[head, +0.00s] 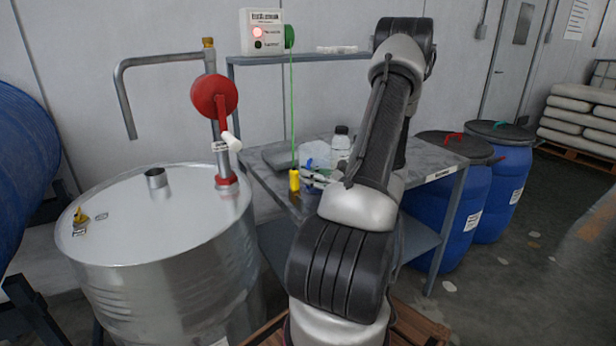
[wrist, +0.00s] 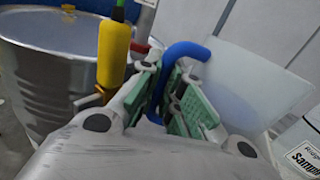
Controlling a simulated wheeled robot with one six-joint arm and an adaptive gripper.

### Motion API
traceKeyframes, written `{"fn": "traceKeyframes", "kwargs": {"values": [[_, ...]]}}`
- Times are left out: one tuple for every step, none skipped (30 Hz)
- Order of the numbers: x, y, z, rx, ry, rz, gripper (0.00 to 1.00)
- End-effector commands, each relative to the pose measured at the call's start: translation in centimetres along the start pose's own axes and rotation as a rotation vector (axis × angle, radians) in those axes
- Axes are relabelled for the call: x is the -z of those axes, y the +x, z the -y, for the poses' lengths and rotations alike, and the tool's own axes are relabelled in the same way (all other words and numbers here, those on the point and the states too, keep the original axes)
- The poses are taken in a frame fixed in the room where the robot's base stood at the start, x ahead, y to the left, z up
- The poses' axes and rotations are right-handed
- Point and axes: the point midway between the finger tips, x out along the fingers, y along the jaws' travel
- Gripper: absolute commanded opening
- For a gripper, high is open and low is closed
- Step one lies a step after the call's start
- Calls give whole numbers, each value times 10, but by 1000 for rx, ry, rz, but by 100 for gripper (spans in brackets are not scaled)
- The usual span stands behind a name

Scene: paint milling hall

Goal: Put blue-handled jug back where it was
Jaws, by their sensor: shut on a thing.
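The blue-handled jug has a translucent, pale body that shows in the wrist view (wrist: 243,85), with its curved blue handle (wrist: 186,49) at the top left of the body. My gripper (wrist: 168,78) is shut on the handle, with the green finger pads on either side of it. In the head view the jug (head: 317,152) is partly hidden behind my arm, above or on the grey work table (head: 262,160). I cannot tell whether its base touches the tabletop. My gripper (head: 316,178) is small and partly covered there.
A yellow clamp (head: 294,181) hangs on a green cable close left of my gripper. A white bottle with a dark cap (head: 341,146) stands right of the jug. A large steel drum (head: 160,210) with a red-handled pump stands left; blue barrels (head: 463,200) stand right.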

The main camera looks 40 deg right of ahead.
Motion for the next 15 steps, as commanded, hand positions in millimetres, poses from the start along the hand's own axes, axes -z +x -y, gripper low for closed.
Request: {"fn": "traceKeyframes", "kwargs": {"values": [[-1, 0, 0, 0, -3, 2, 0], [-1, 0, 0, 0, -3, 2, 0], [-1, 0, 0, 0, -3, 2, 0], [-1, 0, 0, 0, -3, 2, 0], [-1, 0, 0, 0, -3, 2, 0], [-1, 0, 0, 0, -3, 2, 0], [0, 0, 0, 0, -2, 2, 0], [0, 0, 0, 0, -2, 2, 0], [2, 0, 0, 0, -2, 2, 0], [2, 0, 0, 0, -1, 0, 10], [2, 0, 0, 0, -1, 0, 15], [2, 0, 0, 0, -1, 0, 23], [2, 0, 0, 0, -1, 0, 28], [2, 0, 0, 0, -1, 0, 30], [2, 0, 0, 0, -1, 0, 30]]}}
